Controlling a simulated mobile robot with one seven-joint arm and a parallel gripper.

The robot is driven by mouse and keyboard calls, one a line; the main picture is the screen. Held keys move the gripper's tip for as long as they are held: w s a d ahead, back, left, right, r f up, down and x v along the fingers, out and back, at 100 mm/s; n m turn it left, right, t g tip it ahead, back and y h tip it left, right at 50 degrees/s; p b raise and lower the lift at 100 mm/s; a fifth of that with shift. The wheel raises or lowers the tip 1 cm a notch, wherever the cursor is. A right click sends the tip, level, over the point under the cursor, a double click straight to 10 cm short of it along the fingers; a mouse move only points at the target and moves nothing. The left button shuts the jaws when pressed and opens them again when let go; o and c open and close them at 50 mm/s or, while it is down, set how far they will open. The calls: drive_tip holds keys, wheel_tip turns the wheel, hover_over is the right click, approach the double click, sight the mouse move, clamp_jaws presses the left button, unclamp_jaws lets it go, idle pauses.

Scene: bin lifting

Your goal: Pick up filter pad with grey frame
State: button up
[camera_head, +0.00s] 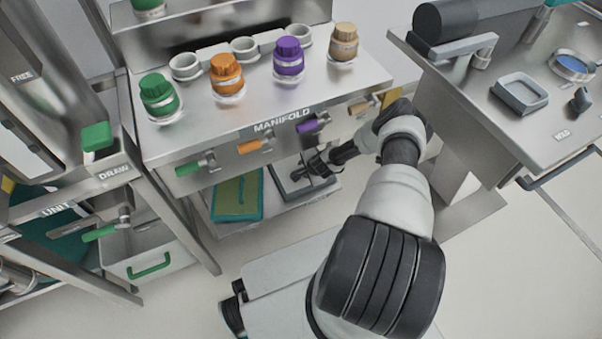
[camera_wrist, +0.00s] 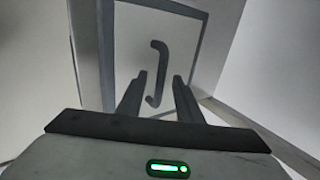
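The filter pad with the grey frame (camera_head: 287,184) lies on the low shelf under the manifold, partly hidden by my gripper (camera_head: 312,168). In the wrist view the pad (camera_wrist: 188,28) shows a pale face, a dark grey frame and a grey bent handle (camera_wrist: 160,62) standing out in the middle. My gripper (camera_wrist: 159,76) is open, with one finger on each side of the handle's line. The handle shows between the fingers; I cannot tell whether they touch it.
A teal-framed olive pad (camera_head: 237,198) is left of the grey one on the low shelf. The manifold bench (camera_head: 270,125) with colored valve handles stands just above. A side table (camera_head: 530,130) stands at right. Pale walls flank the pad in the wrist view.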

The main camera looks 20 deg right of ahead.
clamp_jaws()
drive_tip(key=shift+w+r, duration=0.1)
drive_tip(key=shift+r, duration=0.05)
